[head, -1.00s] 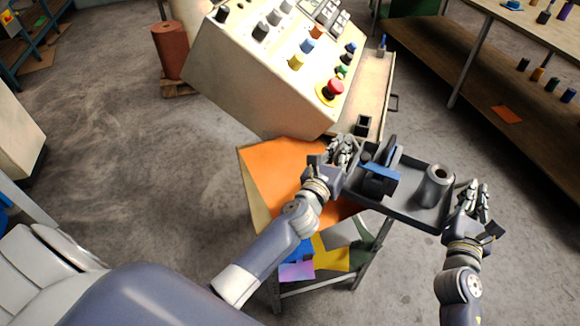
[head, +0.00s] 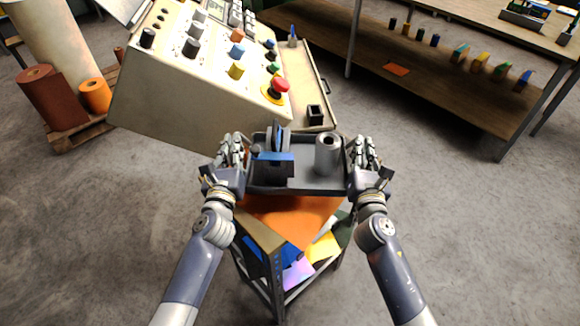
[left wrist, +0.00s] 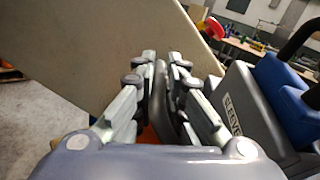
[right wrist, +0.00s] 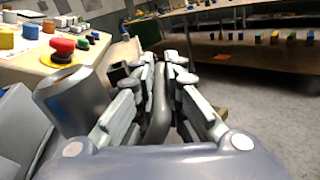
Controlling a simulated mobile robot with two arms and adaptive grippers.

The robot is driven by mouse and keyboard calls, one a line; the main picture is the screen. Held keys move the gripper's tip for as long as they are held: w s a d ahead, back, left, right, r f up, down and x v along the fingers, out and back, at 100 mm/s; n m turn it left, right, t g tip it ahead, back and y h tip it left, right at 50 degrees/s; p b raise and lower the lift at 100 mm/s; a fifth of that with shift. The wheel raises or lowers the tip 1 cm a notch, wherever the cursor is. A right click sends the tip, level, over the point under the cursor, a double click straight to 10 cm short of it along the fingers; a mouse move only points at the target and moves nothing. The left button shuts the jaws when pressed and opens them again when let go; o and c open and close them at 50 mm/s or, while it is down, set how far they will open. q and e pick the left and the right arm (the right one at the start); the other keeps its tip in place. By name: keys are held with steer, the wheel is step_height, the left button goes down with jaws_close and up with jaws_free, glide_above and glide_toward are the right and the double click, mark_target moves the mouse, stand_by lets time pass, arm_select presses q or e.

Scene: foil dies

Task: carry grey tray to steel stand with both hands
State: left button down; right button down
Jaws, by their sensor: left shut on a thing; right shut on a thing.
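The grey tray (head: 312,184) is held up in front of me, level across the picture, between my two hands. My left gripper (head: 237,152) is shut on its left rim, and the rim (left wrist: 161,88) shows between the fingers in the left wrist view. My right gripper (head: 362,154) is shut on its right rim (right wrist: 160,105). On the tray are a dark device with a blue band (head: 273,165) at left and an upright grey hollow cylinder (head: 328,157) at right. I cannot tell for certain which thing is the steel stand.
A metal-legged table with orange sheets (head: 290,218) lies below and nearer than the tray. A beige control console (head: 190,85) with a red button (head: 279,86) stands beyond, at left. A long wooden workbench (head: 440,70) is at far right. Floor at right is open.

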arm_select(q)
steer(key=shift+a+r, duration=0.2)
arm_select(e)
steer(key=shift+d+r, duration=0.1)
steer(key=shift+d, duration=0.3)
arm_select(q)
steer(key=shift+f, duration=0.2)
arm_select(e)
steer(key=shift+f, duration=0.2)
